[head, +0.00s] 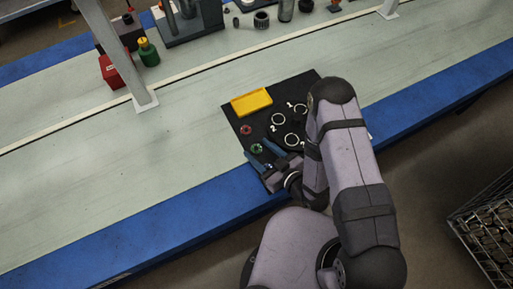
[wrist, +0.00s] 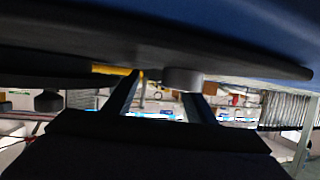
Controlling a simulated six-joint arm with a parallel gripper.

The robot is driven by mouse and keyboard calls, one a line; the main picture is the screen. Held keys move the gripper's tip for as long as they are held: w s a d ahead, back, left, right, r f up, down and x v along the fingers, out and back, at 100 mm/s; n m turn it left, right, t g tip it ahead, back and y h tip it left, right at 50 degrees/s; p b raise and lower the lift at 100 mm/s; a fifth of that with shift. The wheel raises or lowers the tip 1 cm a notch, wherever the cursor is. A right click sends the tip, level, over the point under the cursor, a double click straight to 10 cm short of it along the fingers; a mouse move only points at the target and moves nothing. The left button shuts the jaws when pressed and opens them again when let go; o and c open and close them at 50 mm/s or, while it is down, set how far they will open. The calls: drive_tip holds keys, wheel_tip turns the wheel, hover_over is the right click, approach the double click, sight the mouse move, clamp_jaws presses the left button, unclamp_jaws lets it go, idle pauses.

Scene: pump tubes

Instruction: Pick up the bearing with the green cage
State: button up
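The bearing with the green cage (head: 257,149) lies flat on the black mat at its left side. A bearing with a red cage (head: 246,130) lies just beyond it. My gripper (head: 262,148) is low at the near edge of the mat, with its blue fingers apart and their tips close to the green-cage bearing. In the wrist view my gripper (wrist: 164,84) is open, with a gap between the fingers. A grey round piece (wrist: 183,78) shows at the right fingertip there; its cage colour is hidden, and I cannot tell whether it touches.
A yellow tray (head: 251,102) sits at the mat's far left. White rings (head: 278,120) marked with numbers lie right of the bearings, partly behind my arm. The black mat (head: 236,118) rests on the pale bench (head: 180,140). A metal post stands beyond it.

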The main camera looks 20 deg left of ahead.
sight(260, 154)
drive_tip(key=c, duration=1.1)
drive_tip(key=shift+r, duration=0.15)
wheel_tip(260, 154, up, 10)
drive_tip(key=shift+p, duration=0.45)
